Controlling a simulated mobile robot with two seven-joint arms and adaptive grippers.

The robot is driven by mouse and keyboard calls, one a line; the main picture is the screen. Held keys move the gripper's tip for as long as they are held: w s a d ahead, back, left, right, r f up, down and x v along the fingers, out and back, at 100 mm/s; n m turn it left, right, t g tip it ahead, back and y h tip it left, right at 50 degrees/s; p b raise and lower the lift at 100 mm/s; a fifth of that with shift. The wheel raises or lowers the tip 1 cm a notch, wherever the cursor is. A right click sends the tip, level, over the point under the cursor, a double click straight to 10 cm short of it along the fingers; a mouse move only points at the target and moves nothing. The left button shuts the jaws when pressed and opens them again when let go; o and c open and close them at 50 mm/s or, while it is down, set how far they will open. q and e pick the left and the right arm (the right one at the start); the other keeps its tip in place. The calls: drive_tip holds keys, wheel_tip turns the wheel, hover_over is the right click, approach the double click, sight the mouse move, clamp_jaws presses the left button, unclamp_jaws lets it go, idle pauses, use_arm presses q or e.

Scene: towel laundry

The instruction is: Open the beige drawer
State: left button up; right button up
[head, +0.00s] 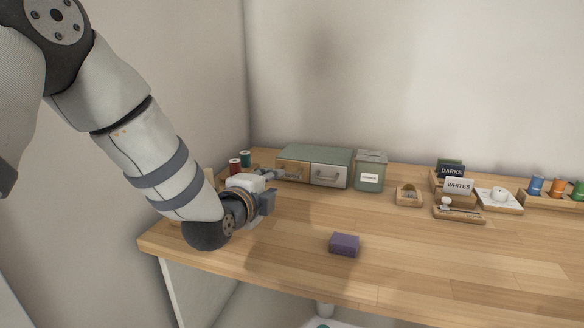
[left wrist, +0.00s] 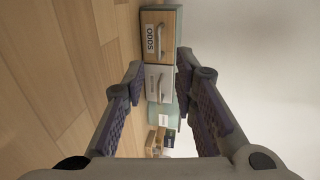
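A low green cabinet (head: 318,155) stands at the back left of the wooden table, with two drawer fronts side by side. The beige drawer (head: 291,171) is the left one and looks shut. In the left wrist view the beige drawer (left wrist: 172,45) appears sideways, with a pale bar handle and an "ODDS" label. The light grey drawer (head: 328,176) beside it also looks shut. My left gripper (head: 270,177) is in front of the cabinet, near its left end. In the left wrist view its fingers (left wrist: 161,75) are spread and empty, apart from the drawers.
A green canister (head: 370,170) stands right of the cabinet. Thread spools (head: 235,165) stand behind my left gripper. Small trays and "DARKS" and "WHITES" signs (head: 458,186) are at right. The front middle is mostly clear.

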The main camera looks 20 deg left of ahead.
sight(286, 174)
use_arm(q)
drive_tip(key=x, duration=0.3)
drive_tip(key=b+x, duration=0.1)
drive_tip(key=x, duration=0.2)
drive_tip(key=f+b+x, duration=0.1)
drive_tip(key=x, duration=0.2)
drive_tip(key=shift+w, duration=0.4)
drive_tip(key=shift+w+r, duration=0.2)
drive_tip(key=shift+r, duration=0.05)
use_arm(e)
drive_tip(key=shift+g, duration=0.7)
drive_tip(key=s+f, duration=0.1)
drive_tip(key=s, duration=0.1)
drive_tip(key=s+f, duration=0.1)
drive_tip(key=f, duration=0.1)
drive_tip(key=shift+s, duration=0.35)
use_arm(q)
clamp_jaws()
